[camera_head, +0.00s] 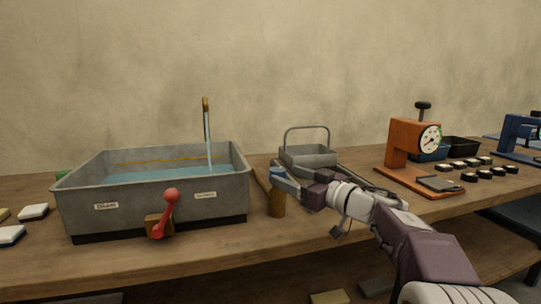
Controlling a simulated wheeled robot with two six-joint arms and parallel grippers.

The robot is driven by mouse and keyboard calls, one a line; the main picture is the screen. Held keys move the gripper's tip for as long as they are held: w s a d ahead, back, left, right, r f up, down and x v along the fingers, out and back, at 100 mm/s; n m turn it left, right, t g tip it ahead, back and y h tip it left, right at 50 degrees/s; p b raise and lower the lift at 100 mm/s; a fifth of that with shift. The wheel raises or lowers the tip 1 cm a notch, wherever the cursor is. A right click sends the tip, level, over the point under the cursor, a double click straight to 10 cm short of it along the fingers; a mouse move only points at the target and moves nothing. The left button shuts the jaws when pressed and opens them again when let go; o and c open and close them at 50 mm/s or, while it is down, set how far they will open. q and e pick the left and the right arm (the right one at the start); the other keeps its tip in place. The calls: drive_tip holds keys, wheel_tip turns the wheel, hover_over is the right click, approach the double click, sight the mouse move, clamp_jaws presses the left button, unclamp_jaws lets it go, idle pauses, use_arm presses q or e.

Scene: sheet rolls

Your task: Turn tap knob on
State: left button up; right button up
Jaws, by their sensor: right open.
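The tap knob (168,210) is a red lever with a round red end, on a small brown block at the front wall of a grey basin (240,184). The lever leans slightly right of upright. A brass tap spout (206,104) rises behind the basin, and a pale stream (208,140) runs from it down to the blue water (160,176). My right gripper (280,179) is open, right of the basin and well apart from the knob. Its fingertips are small and partly unclear in the view. My left gripper is out of view.
A brown wooden cylinder (277,205) stands just below my right gripper. A grey handled basket (308,156) is behind it. An orange press with a dial (400,145) and several dark round-topped pieces stand right. White blocks (33,211) lie left. The table's front edge (200,258) is clear.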

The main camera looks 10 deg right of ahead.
sight(282, 171)
drive_tip(key=w+p, duration=0.1)
drive_tip(key=p, duration=0.1)
drive_tip(key=a+p, duration=0.1)
drive_tip(key=p, duration=0.2)
drive_tip(key=w+r+p, duration=0.1)
drive_tip(key=p, duration=0.1)
drive_tip(key=shift+w+a, duration=0.25)
drive_tip(key=shift+w, duration=0.05)
drive_tip(key=shift+w+a+f+b, duration=0.35)
drive_tip(key=shift+w+f+b, duration=0.35)
drive_tip(key=shift+f+b, duration=0.1)
drive_tip(key=shift+x, duration=1.2)
drive_tip(key=shift+w+a+r+b, duration=0.1)
drive_tip(key=shift+w+r+b, duration=0.1)
drive_tip(key=shift+w+b, duration=0.1)
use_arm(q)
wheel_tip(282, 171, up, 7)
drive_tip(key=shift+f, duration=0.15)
use_arm(e)
drive_tip(key=c, duration=1.4)
